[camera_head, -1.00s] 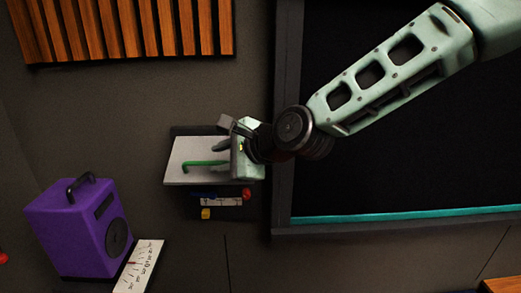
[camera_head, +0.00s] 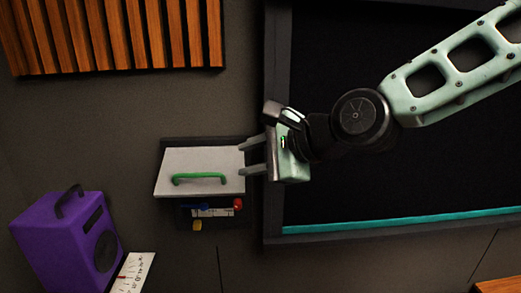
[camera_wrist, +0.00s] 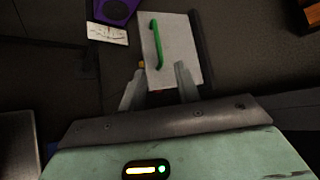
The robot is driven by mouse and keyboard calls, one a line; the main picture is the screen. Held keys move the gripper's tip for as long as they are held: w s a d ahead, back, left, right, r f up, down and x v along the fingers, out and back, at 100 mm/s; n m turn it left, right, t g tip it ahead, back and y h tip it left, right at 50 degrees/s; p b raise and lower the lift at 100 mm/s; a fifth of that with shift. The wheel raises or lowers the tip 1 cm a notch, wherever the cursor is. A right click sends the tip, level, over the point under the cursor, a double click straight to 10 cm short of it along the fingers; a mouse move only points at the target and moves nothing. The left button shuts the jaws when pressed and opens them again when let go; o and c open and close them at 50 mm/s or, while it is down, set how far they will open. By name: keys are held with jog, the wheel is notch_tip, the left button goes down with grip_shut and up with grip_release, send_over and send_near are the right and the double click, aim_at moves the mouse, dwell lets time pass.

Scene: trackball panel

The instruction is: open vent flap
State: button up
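The vent flap (camera_head: 215,163) is a light grey panel on the dark wall, with a green bar handle (camera_head: 200,179) across its lower part. The flap's lower edge appears tilted out from the wall. My gripper (camera_head: 242,157) is at the flap's right edge, its two fingers apart and pointing left, with nothing between them. In the wrist view the flap (camera_wrist: 181,60) and green handle (camera_wrist: 156,44) lie beyond the open fingertips (camera_wrist: 160,82). I cannot tell whether a finger touches the flap.
Below the flap is a small panel with a red knob (camera_head: 238,204), a blue part and a yellow part (camera_head: 197,225). A purple speaker box (camera_head: 68,240) and a white dial card (camera_head: 134,272) are at lower left. A large dark framed screen (camera_head: 400,180) is at right.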

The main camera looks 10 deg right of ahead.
jog(key=shift+p+v, duration=0.3)
jog(key=shift+v, duration=0.8)
jog(key=s+d+f+n+g+h+b, duration=0.1)
jog(key=s+f+n+g+h+b, duration=0.15)
jog(key=s+f+n, duration=0.45)
jog(key=s+f+n+g+h+b, duration=0.2)
jog(key=s+f+n+g+b, duration=0.15)
jog(key=f, duration=0.85)
jog(key=s+d+f+n+g+h+b, duration=0.1)
jog(key=s+d+f+n+h+b, duration=0.3)
jog(key=s+d+n, duration=0.4)
jog(key=s+f+n+b, duration=0.1)
jog(key=s+n, duration=0.2)
jog(key=shift+d+g, duration=0.2)
jog(key=shift+g, duration=0.2)
